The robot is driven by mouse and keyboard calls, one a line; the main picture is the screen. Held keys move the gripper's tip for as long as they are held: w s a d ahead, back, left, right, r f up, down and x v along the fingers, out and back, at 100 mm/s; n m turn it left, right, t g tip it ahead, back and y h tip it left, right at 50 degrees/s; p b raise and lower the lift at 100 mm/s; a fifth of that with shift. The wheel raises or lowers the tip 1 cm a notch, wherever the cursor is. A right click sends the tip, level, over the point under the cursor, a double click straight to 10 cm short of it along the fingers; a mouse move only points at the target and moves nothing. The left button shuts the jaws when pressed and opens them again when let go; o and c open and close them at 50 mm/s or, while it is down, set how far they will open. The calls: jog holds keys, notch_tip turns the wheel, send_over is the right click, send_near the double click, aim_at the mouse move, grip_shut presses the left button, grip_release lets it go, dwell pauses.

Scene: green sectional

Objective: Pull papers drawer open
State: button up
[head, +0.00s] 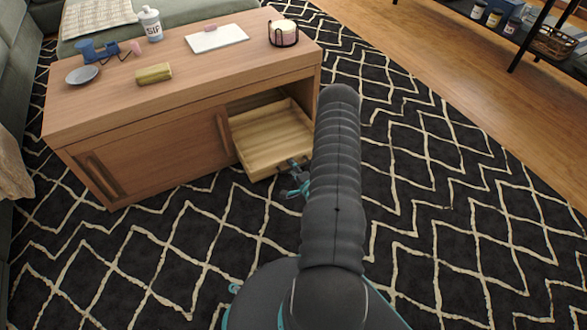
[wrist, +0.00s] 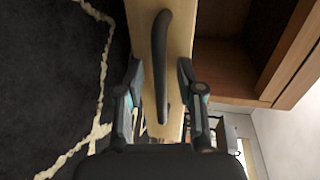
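The drawer (head: 268,133) is a pale wooden box standing out from the right half of the wooden cabinet (head: 150,115); its visible inside is empty. My gripper (head: 297,180) is at the drawer's front, partly hidden by my arm. In the wrist view, the drawer front (wrist: 183,25) carries a curved dark handle (wrist: 158,45). My gripper (wrist: 161,72) is open, with one finger on each side of the handle and a gap to both. Whether anything touches the handle is unclear.
The cabinet's left door (head: 160,160) is shut. On its top are a white board (head: 217,38), a yellow roll (head: 154,74), a plate (head: 82,75), a bottle (head: 151,24) and a candle holder (head: 283,36). Patterned rug (head: 440,200) lies clear in front and right.

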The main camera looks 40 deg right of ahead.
jog(key=v, duration=0.7)
jog(key=shift+s, duration=0.25)
dwell(0.3)
jog(key=w+r+n+g+p, duration=0.25)
jog(key=w+r+n, duration=0.55)
jog(key=r, duration=0.7)
jog(key=a+r+n+g+p, duration=0.15)
jog(key=a+r, duration=0.25)
jog(key=r, duration=0.5)
jog(key=s+a+r+n+g+p, duration=0.15)
jog(key=a+r, duration=0.25)
jog(key=r, duration=0.5)
jog(key=a+r+n+g, duration=0.1)
jog(key=a+r+n, duration=0.15)
jog(key=r, duration=0.65)
jog(key=s+a+r+n+g+p, duration=0.1)
jog(key=s+a+r+n, duration=0.1)
jog(key=s+a+r, duration=0.3)
jog(key=s+a+r+n+g+y+p, duration=0.1)
jog(key=s+a+r, duration=0.4)
jog(key=s, duration=0.6)
jog(key=s+a+r+n+g+y+p, duration=0.1)
jog(key=s+a+r+n, duration=0.2)
jog(key=s+a+r, duration=0.2)
jog(key=s+a, duration=0.3)
jog(key=shift+s+p, duration=0.3)
jog(key=shift+p, duration=0.1)
